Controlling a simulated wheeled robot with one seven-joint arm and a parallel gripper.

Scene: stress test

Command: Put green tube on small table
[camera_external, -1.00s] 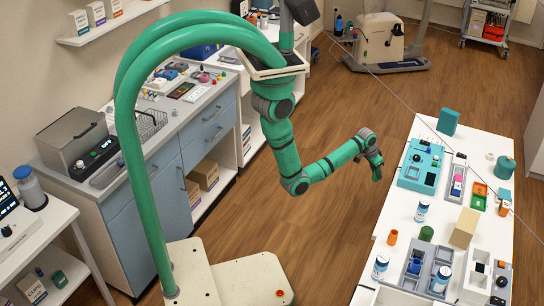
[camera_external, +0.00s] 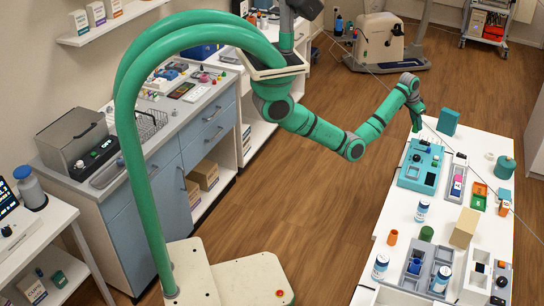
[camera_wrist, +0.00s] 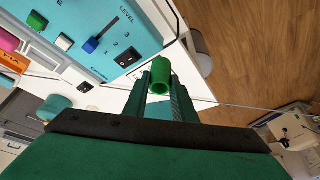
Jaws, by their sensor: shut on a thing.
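My gripper (camera_external: 416,118) is shut on a green tube, which shows between the fingers in the wrist view (camera_wrist: 161,75). My gripper also shows in the wrist view (camera_wrist: 160,92). It points down near the far left corner of the long white table (camera_external: 480,145), beside the teal panel box (camera_external: 420,163). In the external view the held tube is too small to tell from the fingers. A white table (camera_external: 60,218) stands at the lower left; I cannot tell which table is the small one.
The white table at right holds a teal block (camera_external: 448,121), a teal spool (camera_external: 505,167), an orange tube (camera_external: 392,237), a dark green cylinder (camera_external: 426,233), a tan block (camera_external: 464,227) and several bottles. A grey-topped counter (camera_external: 165,120) stands at left. Open wood floor (camera_external: 300,200) lies between.

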